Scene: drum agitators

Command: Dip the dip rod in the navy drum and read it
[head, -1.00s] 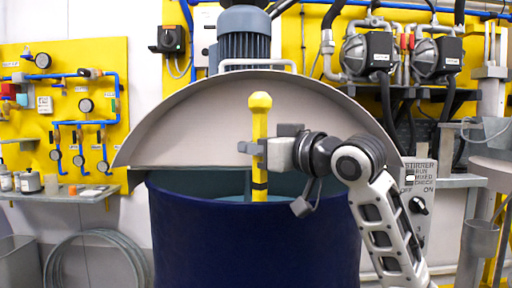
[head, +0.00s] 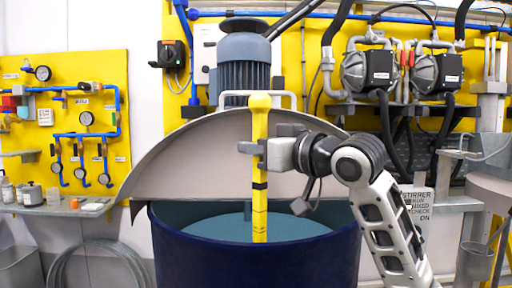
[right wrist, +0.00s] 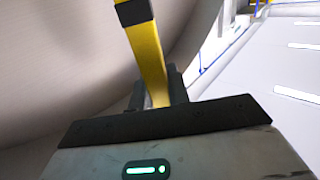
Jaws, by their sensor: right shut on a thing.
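The yellow dip rod (head: 260,205) stands upright over the open navy drum (head: 250,266). It has a knobbed top and dark bands. My right gripper (head: 262,149) is shut on the rod's upper part, coming from the right. The rod's lower end shows against the teal liquid (head: 205,226) inside the drum; I cannot tell whether it touches the liquid. In the right wrist view the rod (right wrist: 148,60) runs up from between the fingers, with a black band on it. My left gripper is not in view.
The drum's grey lid (head: 190,160) is tilted up behind the rod. A motor (head: 245,65) stands above and behind it. A stirrer switch panel (head: 418,206) is at the right, partly behind my arm. A gauge board (head: 65,110) hangs at the left.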

